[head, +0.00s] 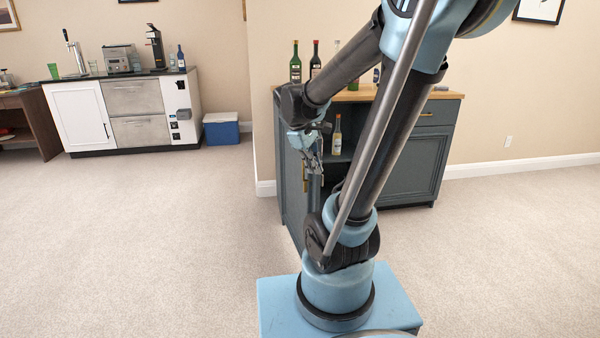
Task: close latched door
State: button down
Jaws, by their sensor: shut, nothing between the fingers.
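A dark blue-grey bar cabinet (412,172) with a wooden top stands at the middle right in the head view. Its left door (292,195) stands open, swung out toward me, with a brass handle (304,175) on it. The open compartment shows a shelf and a bottle (336,136) behind my arm. My gripper (315,164) is shut and empty, in front of the opening and close beside the door and handle in the picture. I cannot tell whether it touches the door. My arm hides much of the cabinet front, and no latch is clearly visible.
Several bottles (295,65) stand on the cabinet top. A white bar counter (78,118) with a tap and machines is at the back left, beside a blue and white cooler (221,130). The carpet (150,230) on the left is clear.

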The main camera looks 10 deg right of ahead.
jog(key=w+a+f+n+h, duration=0.3)
jog(key=w+a+n, duration=0.2)
jog(key=w, duration=0.6)
jog(key=w+a+f+n+h, duration=0.25)
jog(key=w+a+n, duration=0.3)
jog(key=w, duration=0.55)
send_near(309, 176)
notch_tip(309, 176, down, 3)
jog(key=d, duration=0.2)
jog(key=shift+s+d+r, duration=0.15)
jog(key=shift+s+d, duration=0.1)
jog(key=shift+d, duration=0.45)
